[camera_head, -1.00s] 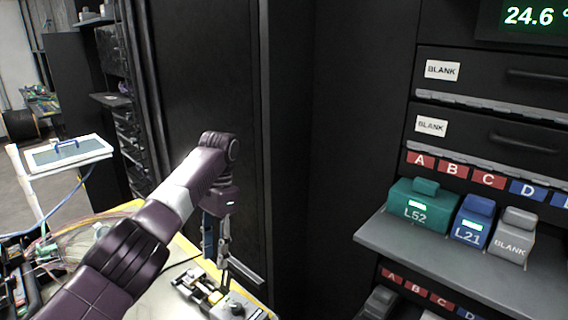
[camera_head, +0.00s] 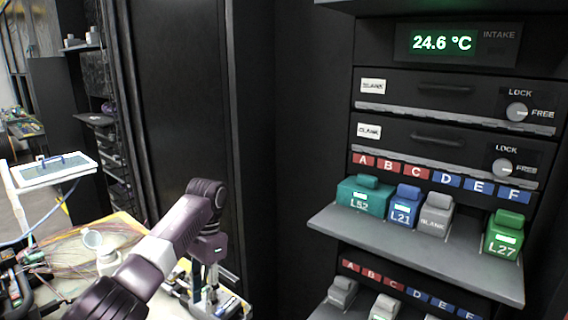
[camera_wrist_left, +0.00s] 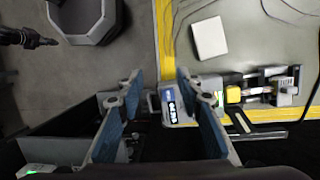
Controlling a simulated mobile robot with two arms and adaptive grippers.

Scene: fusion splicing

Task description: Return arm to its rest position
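My left arm reaches in from the lower left in the head view, and its gripper (camera_head: 205,290) points down over the bench (camera_head: 130,225). In the left wrist view the two blue-padded fingers (camera_wrist_left: 160,95) stand wide apart, so it is open and empty. A small device with a lit label (camera_wrist_left: 174,104) shows between and beyond the fingers. A splicing fixture with a yellow block (camera_wrist_left: 233,95) lies to their right. No right gripper can be made out in the head view.
A dark cabinet wall stands just behind my left gripper. A shelf (camera_head: 400,240) at right holds teal (camera_head: 362,196), blue (camera_head: 404,206), grey (camera_head: 436,216) and green (camera_head: 503,235) boxes. A dark finger-like shape (camera_wrist_left: 28,38) is unclear in the wrist view.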

